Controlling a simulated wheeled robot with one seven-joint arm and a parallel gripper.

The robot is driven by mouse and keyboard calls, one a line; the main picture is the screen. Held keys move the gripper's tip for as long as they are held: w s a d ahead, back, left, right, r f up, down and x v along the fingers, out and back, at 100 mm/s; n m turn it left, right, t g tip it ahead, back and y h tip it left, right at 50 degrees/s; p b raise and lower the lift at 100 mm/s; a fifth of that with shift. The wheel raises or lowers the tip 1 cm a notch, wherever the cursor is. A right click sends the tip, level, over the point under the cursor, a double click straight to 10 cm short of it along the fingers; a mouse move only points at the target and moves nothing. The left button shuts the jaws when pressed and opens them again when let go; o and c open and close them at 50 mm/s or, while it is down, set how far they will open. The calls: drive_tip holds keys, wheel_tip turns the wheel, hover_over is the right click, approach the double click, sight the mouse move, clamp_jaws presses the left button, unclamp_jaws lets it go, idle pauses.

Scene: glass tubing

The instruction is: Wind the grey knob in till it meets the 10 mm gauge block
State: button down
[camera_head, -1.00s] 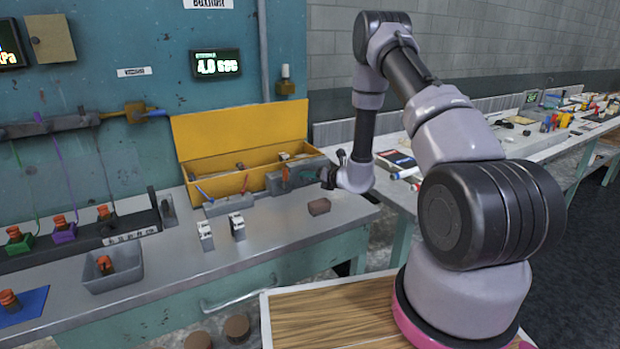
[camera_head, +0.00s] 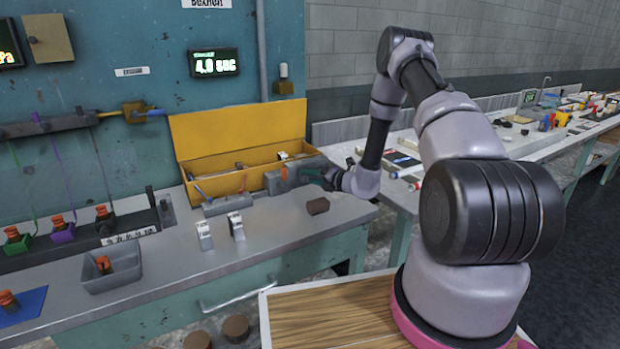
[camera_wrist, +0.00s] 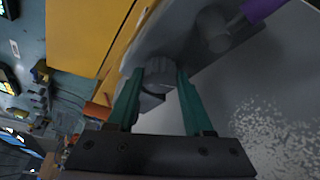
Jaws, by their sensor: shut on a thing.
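My gripper (camera_wrist: 158,92) has its two teal fingers on either side of a round grey knob (camera_wrist: 160,72) in the wrist view, shut on it. In the head view my gripper (camera_head: 312,176) reaches from the right to a grey block-shaped fixture (camera_head: 290,175) at the right end of the open yellow box. The knob itself is too small and covered to make out there. I cannot pick out the 10 mm gauge block for certain, nor see the gap between it and the knob.
A brown block (camera_head: 318,206) lies on the bench in front of the fixture. Two small white-faced items (camera_head: 204,235) stand to its left. The yellow box (camera_head: 240,130) has its lid up behind. A grey tray (camera_head: 112,270) sits farther left. The bench front is mostly clear.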

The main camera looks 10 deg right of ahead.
drive_tip(key=shift+c, duration=1.5)
unclamp_jaws()
drive_tip(key=v, duration=1.1)
drive_tip(key=shift+w, duration=0.1)
